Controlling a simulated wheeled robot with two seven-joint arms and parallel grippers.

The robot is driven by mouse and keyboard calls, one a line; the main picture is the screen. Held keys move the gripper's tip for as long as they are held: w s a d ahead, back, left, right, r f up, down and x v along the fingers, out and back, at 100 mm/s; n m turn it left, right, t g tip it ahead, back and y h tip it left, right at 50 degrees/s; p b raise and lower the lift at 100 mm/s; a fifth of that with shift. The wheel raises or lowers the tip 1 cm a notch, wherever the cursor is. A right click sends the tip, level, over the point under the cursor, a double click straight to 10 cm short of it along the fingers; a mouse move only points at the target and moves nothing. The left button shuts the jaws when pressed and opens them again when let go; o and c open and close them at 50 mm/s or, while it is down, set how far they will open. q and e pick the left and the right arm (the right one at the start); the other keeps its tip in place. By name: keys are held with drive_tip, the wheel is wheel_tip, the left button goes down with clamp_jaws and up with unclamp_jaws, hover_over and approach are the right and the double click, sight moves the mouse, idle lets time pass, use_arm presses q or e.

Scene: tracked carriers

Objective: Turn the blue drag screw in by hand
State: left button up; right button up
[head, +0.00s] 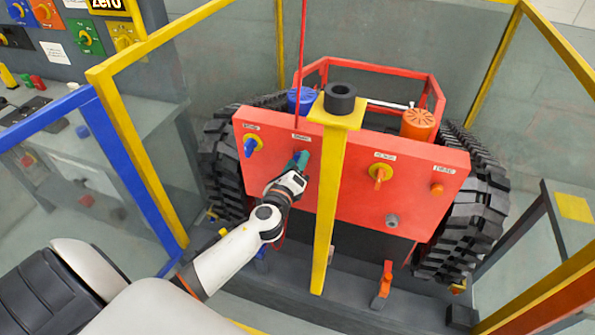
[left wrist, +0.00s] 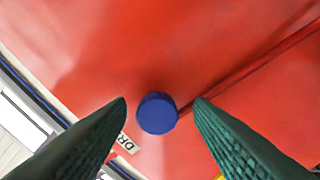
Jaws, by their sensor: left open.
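The blue drag screw (left wrist: 157,113) shows in the left wrist view as a round blue head on the red panel (head: 345,160), beside a small white label (left wrist: 126,143) that begins "DR". My left gripper (head: 301,159) is at the panel's upper left part in the head view. Its two dark green fingers (left wrist: 160,108) are open, one on each side of the screw head in the picture, with visible gaps. I cannot tell how far the fingertips are from the panel. In the head view the gripper hides the screw. My right gripper is not in view.
A blue knob on a yellow disc (head: 251,146) is left of my gripper. A yellow post (head: 331,200) with a black ring (head: 340,97) on top stands close on its right. An orange knob (head: 379,173) is beyond. A yellow-framed glass barrier (head: 140,130) is left of my arm.

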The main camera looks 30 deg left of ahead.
use_arm(q)
drive_tip(key=n, duration=1.9)
drive_tip(key=shift+r+b, duration=0.25)
drive_tip(key=shift+b, duration=0.1)
drive_tip(key=shift+f+n, duration=0.15)
drive_tip(key=shift+n, duration=0.45)
drive_tip(key=shift+w, duration=0.1)
